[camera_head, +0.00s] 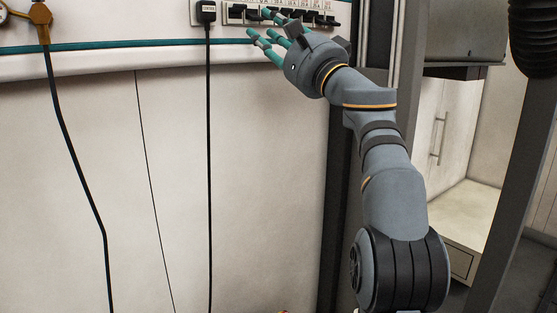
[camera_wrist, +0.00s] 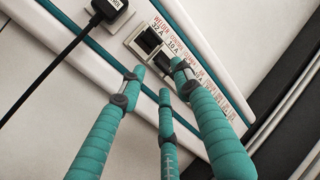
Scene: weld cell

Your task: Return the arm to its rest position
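My gripper (camera_head: 259,28) has teal fingers and grey joints, at the upper middle of the head view. It is at the left part of a row of black breaker switches (camera_head: 300,16) on the wall. In the wrist view, the fingers of my gripper (camera_wrist: 157,75) are spread apart with nothing held between them. Their tips are in front of the labelled breaker panel (camera_wrist: 149,42); I cannot tell whether any touches it. My arm reaches up and left from the lower right, bent at the elbow. Part of the switch row is hidden behind the fingers.
A black plug (camera_head: 207,13) with a hanging cable is left of the panel; it also shows in the wrist view (camera_wrist: 107,9). A brass fitting (camera_head: 41,14) with a hose hangs farther left. A dark post (camera_head: 520,170) and a white cabinet (camera_head: 440,125) stand on the right.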

